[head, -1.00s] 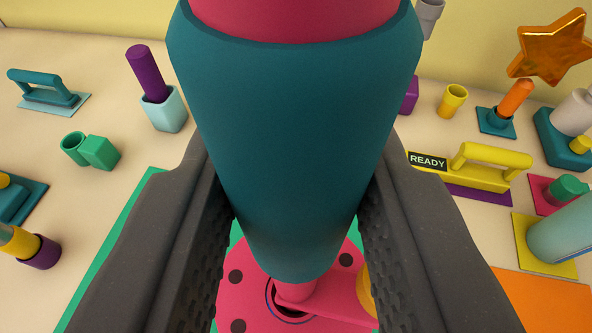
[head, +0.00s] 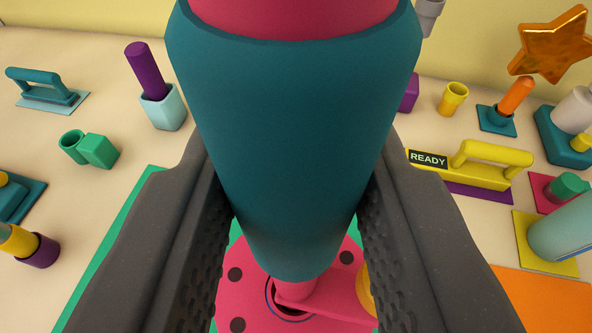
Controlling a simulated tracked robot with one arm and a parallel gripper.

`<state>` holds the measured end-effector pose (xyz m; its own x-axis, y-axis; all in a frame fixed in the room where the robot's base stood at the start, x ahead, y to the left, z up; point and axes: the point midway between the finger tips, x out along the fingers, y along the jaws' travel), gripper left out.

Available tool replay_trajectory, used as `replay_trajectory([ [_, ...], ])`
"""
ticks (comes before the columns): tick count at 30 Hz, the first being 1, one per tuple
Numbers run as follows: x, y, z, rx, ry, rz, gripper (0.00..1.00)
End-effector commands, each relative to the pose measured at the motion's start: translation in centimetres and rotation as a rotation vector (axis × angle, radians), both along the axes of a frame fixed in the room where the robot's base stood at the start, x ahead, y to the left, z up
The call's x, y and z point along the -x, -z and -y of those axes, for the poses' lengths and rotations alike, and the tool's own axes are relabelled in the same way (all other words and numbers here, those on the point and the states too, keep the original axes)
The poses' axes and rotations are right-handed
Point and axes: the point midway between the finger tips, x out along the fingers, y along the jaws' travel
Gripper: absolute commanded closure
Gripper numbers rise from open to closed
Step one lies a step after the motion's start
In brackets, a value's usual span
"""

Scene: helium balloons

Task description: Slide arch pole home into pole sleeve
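The arch pole (head: 295,130) rises up the middle of the head view. It has a wide teal section, with crimson above and a narrow pink end below. My gripper (head: 296,225) is shut on the teal section, one ridged dark finger against each side. Below is the pole sleeve (head: 236,300), a pink base with dark dots and a dark-ringed opening. The pole's pink lower end shows at that opening. How deep it sits is hidden by the teal section and a pink strip (head: 335,303) running right.
A green mat (head: 120,245) lies under the pink base. A yellow READY block (head: 470,165) with a handle, an orange mat (head: 545,298) and a gold star balloon (head: 551,42) are at right.

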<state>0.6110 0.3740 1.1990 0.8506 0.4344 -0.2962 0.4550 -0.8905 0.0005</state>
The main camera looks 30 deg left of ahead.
Motion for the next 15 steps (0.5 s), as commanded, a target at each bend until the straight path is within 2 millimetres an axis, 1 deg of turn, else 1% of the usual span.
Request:
replay_trajectory([
  [15, 0.0, 0.77, -0.02, 0.0, 0.0, 0.001, 0.99],
])
